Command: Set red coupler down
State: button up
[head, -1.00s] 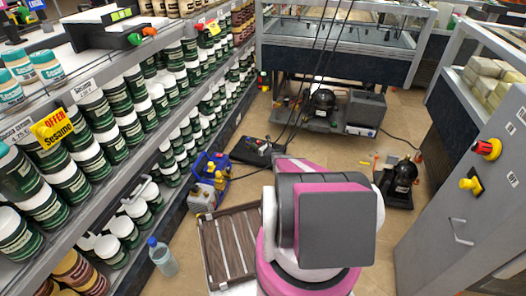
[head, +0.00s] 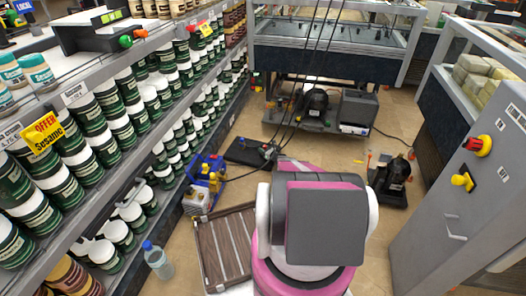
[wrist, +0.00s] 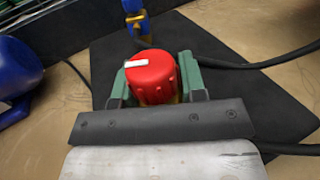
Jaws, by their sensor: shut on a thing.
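The red coupler (wrist: 150,80) is a ribbed red cap with a white mark on top and yellow showing beneath it. My gripper (wrist: 153,88) is shut on it, with one green finger on each side. They are over a black mat (wrist: 215,65) on the floor; I cannot tell whether the coupler touches it. In the head view the mat (head: 240,152) lies beyond my arm, and my gripper (head: 270,152) shows small at its right end. The coupler is too small to make out there.
A blue and yellow fitting (wrist: 136,18) stands just beyond the coupler. A black hose (wrist: 260,62) crosses the mat. Blue equipment (head: 208,178) and a slatted wooden crate (head: 250,250) are left of my arm. A water bottle (head: 157,261) stands by the shelf.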

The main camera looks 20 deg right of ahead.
jog(key=shift+f, duration=0.3)
jog(key=shift+f, duration=0.15)
jog(key=o, duration=1.2)
jog(key=shift+c, duration=0.2)
